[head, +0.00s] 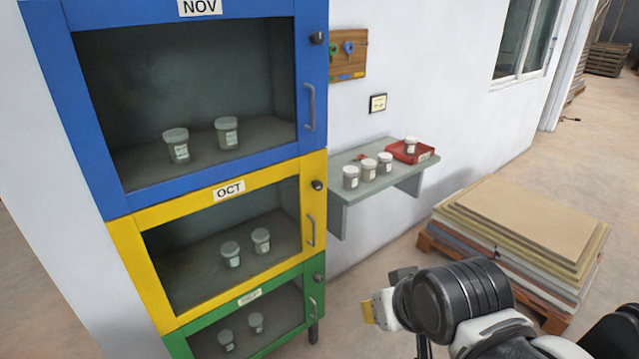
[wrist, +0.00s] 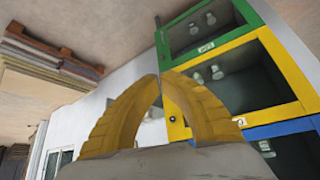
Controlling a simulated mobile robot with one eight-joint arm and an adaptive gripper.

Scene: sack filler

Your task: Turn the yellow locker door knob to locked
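The yellow locker door (head: 155,290) is the middle of three stacked doors, labelled OCT, and looks closed. Its small dark knob (head: 318,185) is at the upper right corner of the frame, above a grey bar handle (head: 311,230). The knob is too small to tell which way it points. My gripper (head: 368,311) is low and right of the lockers in the head view, apart from the knob. In the wrist view my gripper's yellow fingers (wrist: 160,76) meet at the tips with nothing between them. The yellow door (wrist: 266,37) appears upside down there, beyond the fingers.
A blue NOV door (head: 85,95) is above and a green door (head: 180,345) below, each with similar hardware. A wall shelf (head: 345,165) with several jars and a red tray (head: 425,157) juts out right of the lockers. A pallet of stacked sheets (head: 530,220) stands farther right.

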